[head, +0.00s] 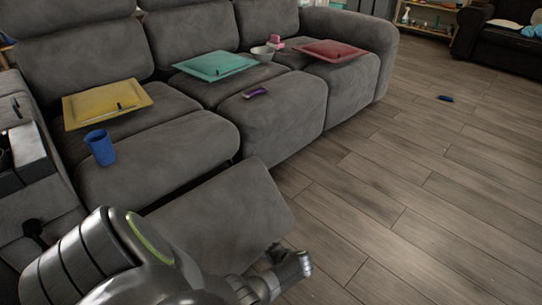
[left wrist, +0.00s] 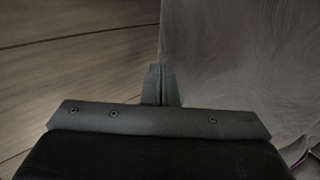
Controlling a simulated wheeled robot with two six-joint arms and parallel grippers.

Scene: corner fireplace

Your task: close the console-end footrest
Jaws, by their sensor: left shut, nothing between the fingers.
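The console-end footrest (head: 222,215) is a grey fabric panel swung out and tilted from the front of the sofa's near seat. My left arm reaches in from the bottom left. My left gripper (head: 275,250) is at the panel's lower right edge, partly hidden behind my wrist. In the left wrist view the shut, empty fingers (left wrist: 161,86) are in line with the edge of a grey fabric surface, which looks like the footrest (left wrist: 240,60). I cannot tell whether they touch it. My right gripper is not in view.
The console (head: 30,155) is at the left. A small blue object (head: 446,98) lies on the otherwise open wooden floor.

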